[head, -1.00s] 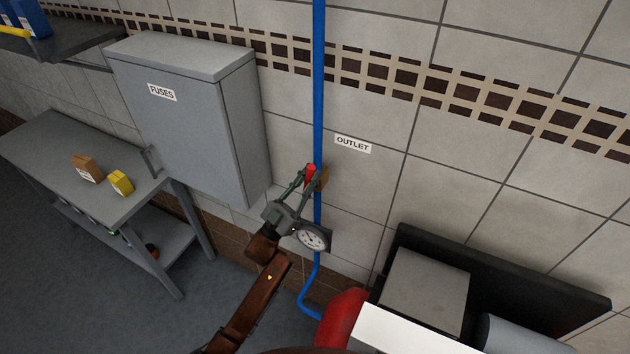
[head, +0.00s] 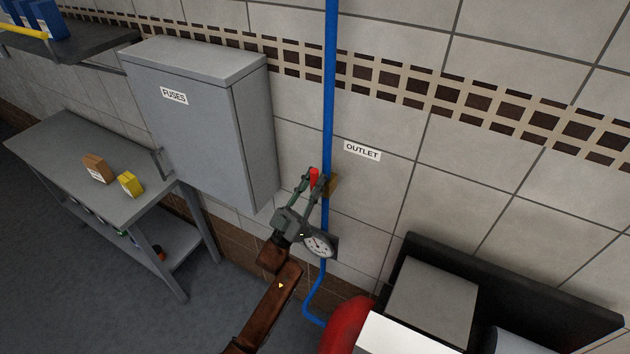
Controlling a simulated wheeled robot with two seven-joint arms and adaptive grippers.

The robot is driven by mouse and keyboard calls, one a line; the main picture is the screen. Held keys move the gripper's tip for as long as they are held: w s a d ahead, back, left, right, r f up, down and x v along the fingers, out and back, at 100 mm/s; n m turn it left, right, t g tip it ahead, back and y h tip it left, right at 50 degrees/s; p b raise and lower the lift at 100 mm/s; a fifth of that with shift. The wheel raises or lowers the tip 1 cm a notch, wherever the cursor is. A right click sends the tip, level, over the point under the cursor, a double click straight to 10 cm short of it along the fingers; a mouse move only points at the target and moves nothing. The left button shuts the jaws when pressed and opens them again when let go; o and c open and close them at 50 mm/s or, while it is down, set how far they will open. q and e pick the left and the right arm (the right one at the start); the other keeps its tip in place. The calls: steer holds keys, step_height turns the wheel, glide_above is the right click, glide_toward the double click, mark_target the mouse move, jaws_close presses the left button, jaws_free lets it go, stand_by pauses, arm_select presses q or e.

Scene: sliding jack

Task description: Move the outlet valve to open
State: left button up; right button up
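The outlet valve has a red handle (head: 314,176) on the blue vertical pipe (head: 329,90), left of and below the OUTLET label (head: 362,151). A brass-coloured part (head: 333,185) shows just right of the handle. My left gripper (head: 313,180) is at the valve, its two fingers on either side of the red handle. The fingers look spread around the handle; whether they press on it is too small to tell. A round gauge (head: 319,245) sits below, partly behind the gripper. My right gripper is not in view.
A grey FUSES cabinet (head: 190,120) hangs on the wall to the left. A grey table (head: 75,160) holds a brown box (head: 98,168) and a yellow block (head: 131,184). A red rounded object (head: 346,325) and a grey box (head: 432,302) stand at lower right.

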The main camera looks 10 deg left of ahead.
arm_select(q)
steer(key=o, duration=0.3)
steer(key=v, duration=1.2)
steer(key=shift+f, duration=0.1)
